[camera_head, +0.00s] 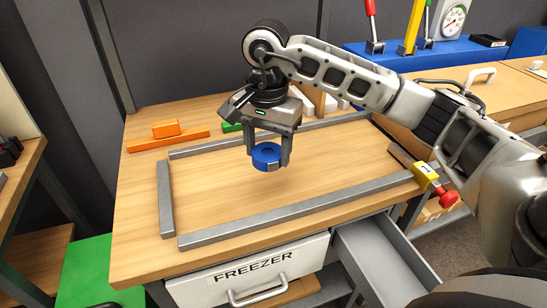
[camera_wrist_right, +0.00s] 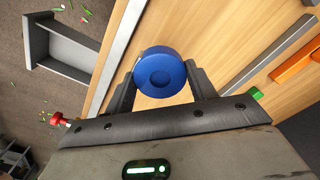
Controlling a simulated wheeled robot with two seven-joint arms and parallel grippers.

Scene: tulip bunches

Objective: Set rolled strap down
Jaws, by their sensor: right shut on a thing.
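The rolled strap is a blue disc-like roll (camera_head: 266,156) with a round dimple in its face. My right gripper (camera_head: 268,160) is shut on it, one finger on each side. The roll appears to be held above the wooden tabletop (camera_head: 330,155), inside the grey metal frame; the exact gap cannot be told. In the right wrist view the blue roll (camera_wrist_right: 160,72) sits between both dark fingers, with wood behind it. My left gripper is not in view.
Grey bars (camera_head: 300,208) form a low border on the table. Orange blocks (camera_head: 166,130) and a green block (camera_head: 231,127) lie behind it. A yellow-and-red tool (camera_head: 430,180) is at the right corner. A drawer (camera_head: 380,258) stands open below. The table inside the border is bare.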

